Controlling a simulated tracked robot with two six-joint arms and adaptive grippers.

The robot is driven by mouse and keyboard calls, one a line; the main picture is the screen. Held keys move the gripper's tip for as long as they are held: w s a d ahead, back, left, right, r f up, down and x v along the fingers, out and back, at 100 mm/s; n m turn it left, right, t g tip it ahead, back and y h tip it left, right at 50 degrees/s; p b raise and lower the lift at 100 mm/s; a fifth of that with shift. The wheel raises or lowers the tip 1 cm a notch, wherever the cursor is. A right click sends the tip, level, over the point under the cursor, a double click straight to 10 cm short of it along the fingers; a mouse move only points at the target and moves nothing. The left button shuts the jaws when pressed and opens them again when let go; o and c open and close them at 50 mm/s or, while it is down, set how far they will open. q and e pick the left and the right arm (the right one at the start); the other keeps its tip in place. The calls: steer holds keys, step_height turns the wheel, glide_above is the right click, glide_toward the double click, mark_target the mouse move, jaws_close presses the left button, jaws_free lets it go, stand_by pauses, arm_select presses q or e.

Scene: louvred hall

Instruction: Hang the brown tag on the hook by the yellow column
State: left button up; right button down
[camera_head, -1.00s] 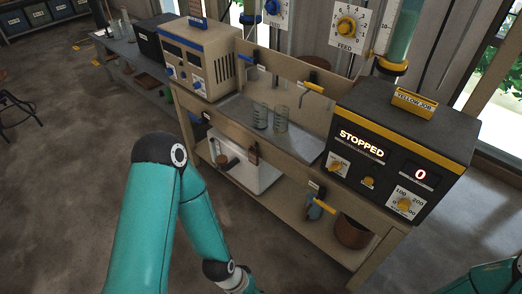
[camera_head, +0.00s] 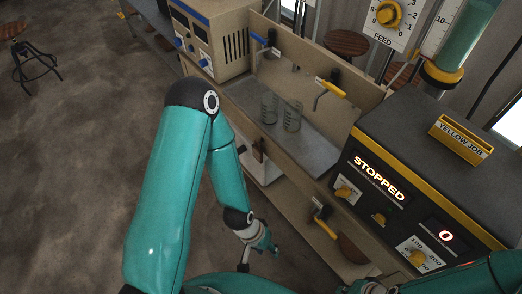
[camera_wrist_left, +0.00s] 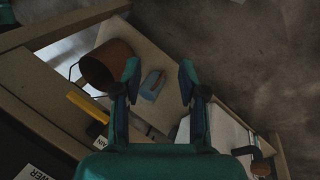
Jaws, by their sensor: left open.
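The yellow column (camera_head: 447,62), with greenish liquid and a yellow collar, stands at the upper right. A yellow-handled fitting (camera_head: 330,87) with a bent metal rod is on the bench back; I cannot tell whether it is the hook. My left gripper (camera_head: 260,247) is low in front of the bench; its jaws (camera_wrist_left: 159,70) are open and empty. My right gripper is not shown clearly.
A yellow front lever (camera_head: 325,228) juts out. A brown bucket (camera_wrist_left: 107,64) and blue object (camera_wrist_left: 153,84) are below.

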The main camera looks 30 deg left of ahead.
arm_select(q)
steer(key=shift+o, duration=0.3)
steer(key=shift+s+a, duration=0.15)
steer(key=shift+a, duration=0.05)
steer(key=o, duration=0.3)
steer(key=shift+f, duration=0.15)
steer(key=shift+o, duration=1.4)
steer(key=a+f+n+g+b, duration=0.1)
steer(key=a+f+n+b, duration=0.3)
steer(key=f+n+b, duration=0.3)
step_height(320, 180, down, 3)
steer(key=b, duration=0.4)
steer(key=shift+n+g, duration=0.3)
steer(key=w+f+n+h+b, duration=0.3)
steer(key=w+n+b, duration=0.1)
steer(key=n+b, duration=0.25)
steer(key=n+t+b, duration=1.6)
steer(key=t+b, duration=0.2)
steer(key=b, duration=0.2)
glide_toward(256, 155)
steer(key=shift+m, duration=0.25)
steer(key=shift+x, duration=5.35)
